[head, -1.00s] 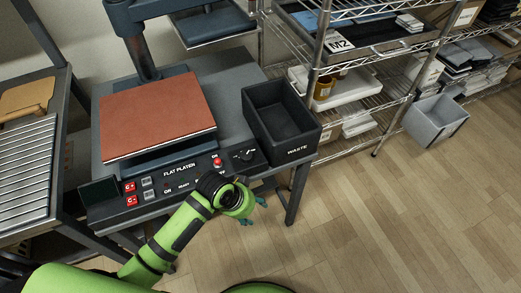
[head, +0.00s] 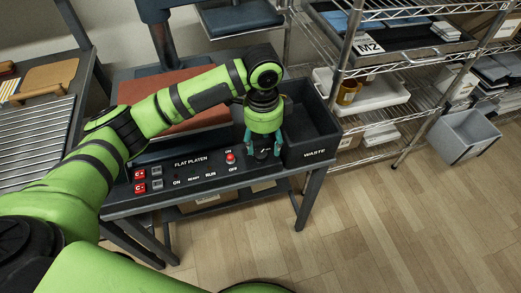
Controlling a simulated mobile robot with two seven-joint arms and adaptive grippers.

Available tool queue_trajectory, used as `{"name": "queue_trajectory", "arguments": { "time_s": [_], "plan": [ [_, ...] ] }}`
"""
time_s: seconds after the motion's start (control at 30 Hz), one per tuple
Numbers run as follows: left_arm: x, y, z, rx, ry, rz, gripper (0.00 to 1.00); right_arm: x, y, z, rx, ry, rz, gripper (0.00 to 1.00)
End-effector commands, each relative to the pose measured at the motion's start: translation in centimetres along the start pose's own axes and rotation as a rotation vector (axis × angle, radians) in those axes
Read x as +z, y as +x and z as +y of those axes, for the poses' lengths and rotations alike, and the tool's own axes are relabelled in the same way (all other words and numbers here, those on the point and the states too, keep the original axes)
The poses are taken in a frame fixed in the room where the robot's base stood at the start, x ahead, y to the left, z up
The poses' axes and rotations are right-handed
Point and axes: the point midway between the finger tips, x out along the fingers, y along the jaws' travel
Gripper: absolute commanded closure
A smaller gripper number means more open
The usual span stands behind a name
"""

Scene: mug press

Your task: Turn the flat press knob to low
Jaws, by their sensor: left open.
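The flat press has a dark front panel (head: 205,172) marked FLAT PLATEN, with a red ON/OFF button (head: 230,158). Its black knob (head: 264,153) is at the panel's right end, mostly hidden by my left gripper. My left gripper (head: 263,152) points down over the knob, its teal fingers open on either side of it. I cannot tell whether the fingers touch the knob, nor read its setting. The reddish-brown platen (head: 150,88) lies behind my left arm. My right gripper is not in view.
A black WASTE bin (head: 312,140) stands just right of my left gripper. Wire shelves (head: 400,58) with trays rise at the back right. A grey bin (head: 462,137) is on the floor. The wooden floor in front is clear.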

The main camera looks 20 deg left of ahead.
Motion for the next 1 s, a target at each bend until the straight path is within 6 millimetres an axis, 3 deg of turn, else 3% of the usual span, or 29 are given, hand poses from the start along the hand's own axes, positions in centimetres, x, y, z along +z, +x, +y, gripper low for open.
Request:
{"name": "queue_trajectory", "arguments": {
  "time_s": [0.17, 0.63, 1.0],
  "plan": [
    [1.1, -1.2, -1.1, 0.005, 0.001, -0.031, 0.42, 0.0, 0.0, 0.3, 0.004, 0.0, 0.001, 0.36],
    [1.3, 4.9, -1.1, 0.006, 0.001, -0.032, 0.42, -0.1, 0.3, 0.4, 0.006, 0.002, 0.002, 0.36],
    [1.3, 5.6, -1.1, 0.003, 0.002, -0.03, 0.42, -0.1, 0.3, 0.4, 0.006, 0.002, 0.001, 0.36]
  ]
}}
